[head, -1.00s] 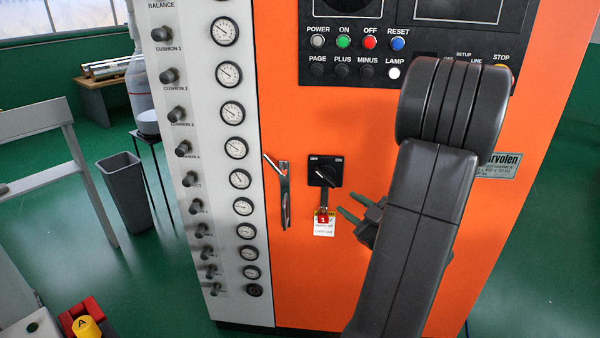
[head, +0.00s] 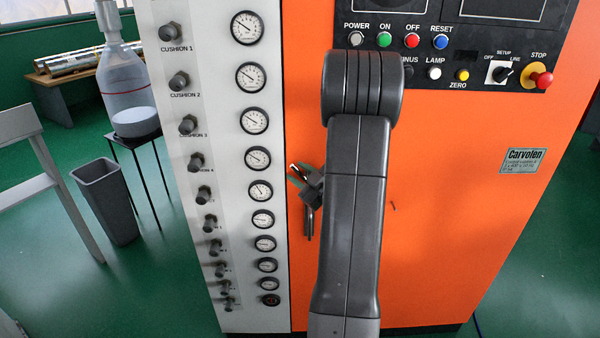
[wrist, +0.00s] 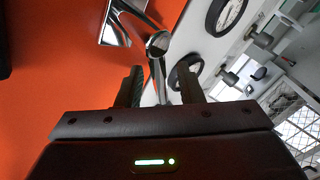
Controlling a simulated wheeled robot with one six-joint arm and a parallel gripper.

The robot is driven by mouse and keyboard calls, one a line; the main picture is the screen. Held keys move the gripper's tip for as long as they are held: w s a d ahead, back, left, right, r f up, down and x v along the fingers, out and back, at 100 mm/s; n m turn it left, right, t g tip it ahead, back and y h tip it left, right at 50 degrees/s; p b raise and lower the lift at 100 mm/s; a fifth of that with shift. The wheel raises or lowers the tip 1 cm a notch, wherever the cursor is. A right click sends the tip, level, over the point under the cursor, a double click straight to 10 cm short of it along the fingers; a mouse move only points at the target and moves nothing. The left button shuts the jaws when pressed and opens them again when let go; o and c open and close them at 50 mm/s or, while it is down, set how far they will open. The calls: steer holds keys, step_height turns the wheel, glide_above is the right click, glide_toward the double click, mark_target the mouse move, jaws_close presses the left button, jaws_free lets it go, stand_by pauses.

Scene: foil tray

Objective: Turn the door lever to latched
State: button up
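The door lever (head: 309,222) is a silver handle on the orange cabinet door, close to the white gauge panel. In the head view my gripper (head: 305,182) covers its middle; the lower end shows hanging down and a shiny bit shows at the top left. In the wrist view the chrome lever (wrist: 158,62) and its mounting plate (wrist: 122,24) are just ahead of my gripper (wrist: 161,84). The lever's bar reaches down between the two dark fingers, with a gap visible on the right finger's side. The fingers are apart.
The orange cabinet (head: 450,230) has a button panel (head: 450,58) above. The white gauge panel (head: 235,200) with knobs and dials stands to the lever's left. My arm hides the middle of the door. A grey bin (head: 107,200) and a stand with a bottle (head: 133,90) are further left.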

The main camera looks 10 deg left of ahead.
jaws_close()
